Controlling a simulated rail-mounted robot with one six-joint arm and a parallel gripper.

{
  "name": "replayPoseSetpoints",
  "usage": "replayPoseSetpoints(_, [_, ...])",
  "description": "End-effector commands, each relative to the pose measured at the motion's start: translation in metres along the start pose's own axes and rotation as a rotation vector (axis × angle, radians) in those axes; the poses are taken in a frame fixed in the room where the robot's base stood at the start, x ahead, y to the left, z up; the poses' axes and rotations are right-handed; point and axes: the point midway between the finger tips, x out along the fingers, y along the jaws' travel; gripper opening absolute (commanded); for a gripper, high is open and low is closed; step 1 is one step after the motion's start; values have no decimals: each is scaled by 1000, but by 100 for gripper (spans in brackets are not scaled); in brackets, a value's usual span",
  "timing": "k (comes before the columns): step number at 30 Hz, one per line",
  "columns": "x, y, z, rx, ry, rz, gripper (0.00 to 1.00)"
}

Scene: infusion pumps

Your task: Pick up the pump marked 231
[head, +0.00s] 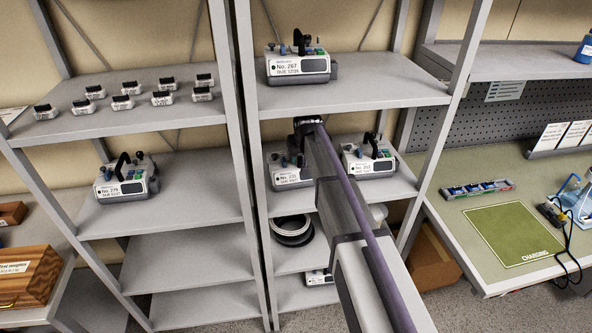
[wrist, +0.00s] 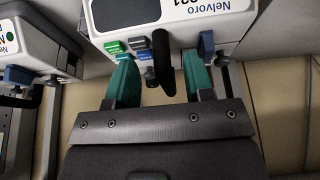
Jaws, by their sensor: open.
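In the wrist view, a white pump (wrist: 187,23) fills the upper middle. Its label, cut off at the top edge, shows "Nelvoro" and digits that look like 231. My gripper (wrist: 161,82) is open, its teal fingers on either side of the pump's black handle (wrist: 163,68), with a gap on both sides. In the head view, my gripper is mostly hidden behind my arm at the middle shelf. The pump beside it, at the shelf's left (head: 288,176), appears to be the same one; its number is too small to read and my arm covers part of it.
A second pump (head: 369,158) stands close by on the right of the same shelf (head: 399,183); a neighbouring pump shows at the wrist view's left (wrist: 30,40). Pump 267 (head: 298,66) stands on the shelf above. Another pump (head: 126,182) is in the left rack. A green charging mat (head: 512,234) lies on the bench.

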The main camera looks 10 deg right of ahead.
Motion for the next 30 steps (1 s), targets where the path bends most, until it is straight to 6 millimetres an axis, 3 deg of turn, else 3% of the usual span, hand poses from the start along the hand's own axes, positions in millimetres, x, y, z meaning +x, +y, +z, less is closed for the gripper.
replayPoseSetpoints(4, [3, 0, -8, 0, 0, 0, 48])
replayPoseSetpoints(10, [19, 0, -47, 0, 0, 0, 48])
replayPoseSetpoints(12, [34, 0, -42, 0, 0, 0, 48])
replayPoseSetpoints(19, [30, 0, -43, 0, 0, 0, 47])
replayPoseSetpoints(30, [30, 0, -43, 0, 0, 0, 11])
